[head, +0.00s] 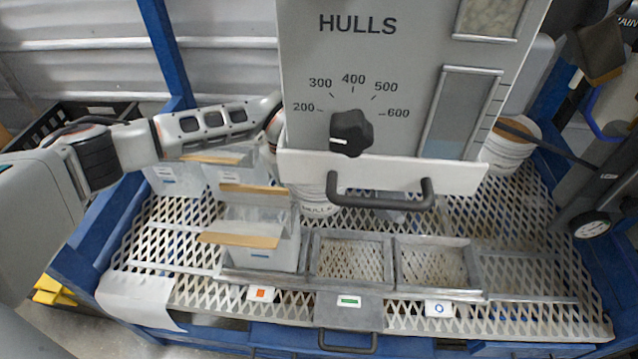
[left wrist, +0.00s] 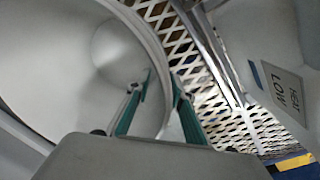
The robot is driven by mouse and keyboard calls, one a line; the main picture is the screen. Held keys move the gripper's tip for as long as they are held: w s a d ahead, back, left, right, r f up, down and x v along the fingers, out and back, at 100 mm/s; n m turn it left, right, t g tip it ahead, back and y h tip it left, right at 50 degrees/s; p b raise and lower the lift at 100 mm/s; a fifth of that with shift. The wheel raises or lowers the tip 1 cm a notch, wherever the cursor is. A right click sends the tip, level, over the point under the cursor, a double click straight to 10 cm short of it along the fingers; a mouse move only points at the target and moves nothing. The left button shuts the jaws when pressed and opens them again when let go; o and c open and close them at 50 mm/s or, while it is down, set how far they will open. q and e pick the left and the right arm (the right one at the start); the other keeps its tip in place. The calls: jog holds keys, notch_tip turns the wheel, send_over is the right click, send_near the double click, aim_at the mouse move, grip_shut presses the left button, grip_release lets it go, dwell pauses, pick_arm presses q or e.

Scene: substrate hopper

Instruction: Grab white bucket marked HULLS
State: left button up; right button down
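The white bucket marked HULLS (head: 316,207) stands on the mesh deck below the hopper. The hopper's front panel and tray hide most of it in the head view. In the left wrist view the open mouth of a white bucket (left wrist: 60,50) fills the left side. My left gripper (left wrist: 161,75) has its two teal-padded fingers apart, one inside the bucket's rim and one outside it, with the wall between them. I cannot tell whether either pad touches the wall. In the head view this gripper is hidden behind the hopper. My right gripper is not in view.
The grey hopper (head: 415,95) marked HULLS, with dial and handle, overhangs the mesh deck (head: 520,235). Empty framed slots (head: 352,260) lie in front. Another white bucket (head: 508,150) stands at right.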

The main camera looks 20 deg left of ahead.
aim_at(294, 198)
pick_arm(q)
notch_tip(294, 198, down, 3)
jog(key=shift+f+b, duration=0.1)
jog(key=shift+b, duration=0.2)
jog(key=shift+w+r, duration=0.1)
jog(key=shift+r, duration=0.2)
grip_shut()
